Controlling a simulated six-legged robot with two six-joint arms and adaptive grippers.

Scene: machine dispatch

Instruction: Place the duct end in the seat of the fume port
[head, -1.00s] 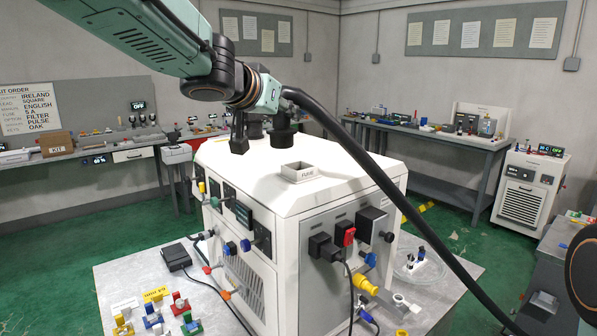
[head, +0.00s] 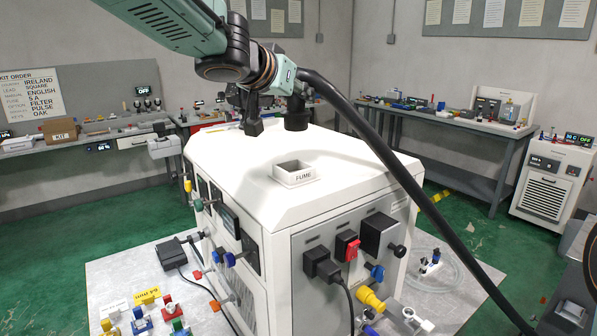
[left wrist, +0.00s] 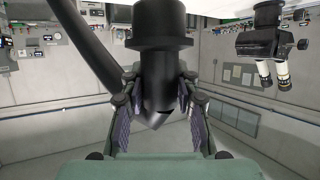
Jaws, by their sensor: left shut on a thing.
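The fume port (head: 296,174) is a white, square, open-topped seat marked FUME on top of the white machine (head: 345,165). Its opening looks empty. The duct end (head: 297,116) is a black, wide-collared cylinder. It is in the air behind and above the port in the head view, apart from it, collar downward. A black hose (head: 400,185) runs from it to the lower right. My left gripper (head: 278,98) is shut on the duct end; in the left wrist view its fingers (left wrist: 159,100) flank the black body below the collar.
Plugs and knobs stick out from the machine's front and side. The metal table (head: 125,275) carries small coloured parts and a black box (head: 171,253). Benches line the back walls. A white cabinet (head: 548,185) stands at right. Green floor is open between.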

